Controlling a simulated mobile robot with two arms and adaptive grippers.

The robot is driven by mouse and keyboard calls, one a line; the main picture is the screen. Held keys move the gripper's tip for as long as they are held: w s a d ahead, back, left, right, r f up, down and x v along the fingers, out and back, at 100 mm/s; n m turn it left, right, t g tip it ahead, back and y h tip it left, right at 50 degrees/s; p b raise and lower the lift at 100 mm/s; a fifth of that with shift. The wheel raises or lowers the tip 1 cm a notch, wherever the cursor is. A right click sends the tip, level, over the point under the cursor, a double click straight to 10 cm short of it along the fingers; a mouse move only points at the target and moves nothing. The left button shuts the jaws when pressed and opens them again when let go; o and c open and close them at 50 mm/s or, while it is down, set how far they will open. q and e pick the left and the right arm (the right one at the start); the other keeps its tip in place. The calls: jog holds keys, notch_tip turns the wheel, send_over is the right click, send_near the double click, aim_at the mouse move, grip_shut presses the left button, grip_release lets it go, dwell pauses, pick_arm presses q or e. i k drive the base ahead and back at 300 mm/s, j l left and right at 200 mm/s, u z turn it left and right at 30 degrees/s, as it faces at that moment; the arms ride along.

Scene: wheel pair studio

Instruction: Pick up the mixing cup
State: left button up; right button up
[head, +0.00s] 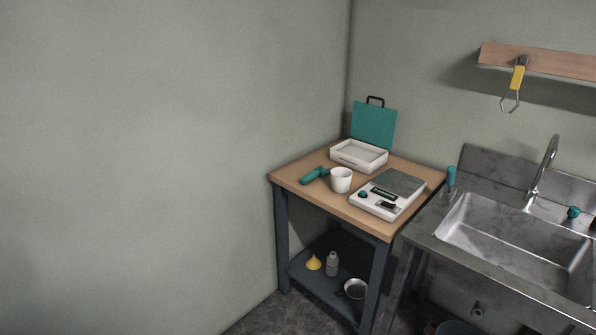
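The mixing cup is most likely the white cup (341,180) standing upright on the wooden-topped table (290,175) in the corner. It stands between a teal-handled tool (314,175) on its left and a white scale (388,195) on its right. Neither of my grippers is in the head view, so I cannot see their state or how far they are from the cup.
A steel sink (510,240) adjoins on the right. The lower shelf holds a yellow funnel (313,263), a grey bottle (332,264) and a metal pot (355,289). Yellow-handled tongs (517,78) hang above.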

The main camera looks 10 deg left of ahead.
aim_at(341, 181)
jog(key=i+j+u, duration=0.1)
jog(key=i+j, duration=0.15)
jog(key=i, duration=0.25)
jog(key=i+j+u, duration=0.1)
jog(key=i+j, duration=0.15)
jog(key=i, duration=0.2)
